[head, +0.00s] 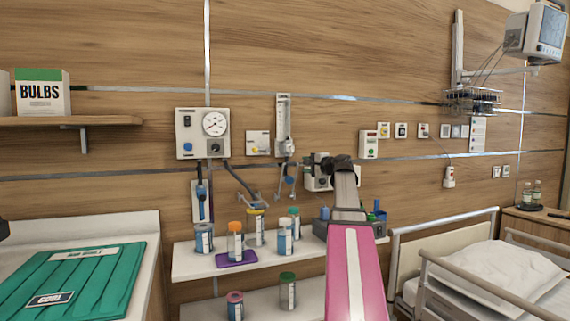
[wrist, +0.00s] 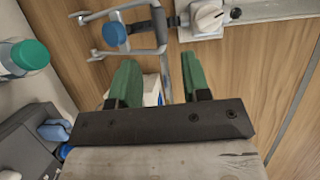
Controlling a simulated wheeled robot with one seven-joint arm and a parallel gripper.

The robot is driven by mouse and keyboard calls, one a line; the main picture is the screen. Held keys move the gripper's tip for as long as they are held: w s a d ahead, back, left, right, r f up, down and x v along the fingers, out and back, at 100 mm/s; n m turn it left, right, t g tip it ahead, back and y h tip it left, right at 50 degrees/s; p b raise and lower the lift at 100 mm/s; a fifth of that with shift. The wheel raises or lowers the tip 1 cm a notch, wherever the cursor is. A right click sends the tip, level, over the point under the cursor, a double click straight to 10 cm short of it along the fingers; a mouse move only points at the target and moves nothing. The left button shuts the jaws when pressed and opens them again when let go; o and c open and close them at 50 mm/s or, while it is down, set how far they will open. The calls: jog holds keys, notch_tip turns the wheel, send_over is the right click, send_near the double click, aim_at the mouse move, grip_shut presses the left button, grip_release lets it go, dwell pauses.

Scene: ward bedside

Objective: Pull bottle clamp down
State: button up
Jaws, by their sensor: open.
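The bottle clamp is a grey metal bracket with a blue knob on the wall; it is small in the head view (head: 289,182). In the wrist view the bracket (wrist: 140,12) and its blue knob (wrist: 115,33) are at the top, beyond my fingertips. My gripper (wrist: 158,72) has two green fingers, spread apart with nothing held between them. Part of the bracket's metal runs down close to the right finger; I cannot tell whether they touch. In the head view my gripper (head: 322,162) is near the wall, right of the clamp, its fingers not clear.
A shelf (head: 190,265) below holds several capped bottles and a purple tray (head: 236,259). A green-capped bottle (wrist: 25,58) is left of my gripper in the wrist view. A white knob fitting (wrist: 208,18) is at upper right. A bed (head: 480,270) stands at right.

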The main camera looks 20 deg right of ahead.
aim_at(293, 163)
jog(key=x, duration=1.1)
jog(key=shift+w+r, duration=0.1)
jog(key=shift+w, duration=0.05)
grip_shut()
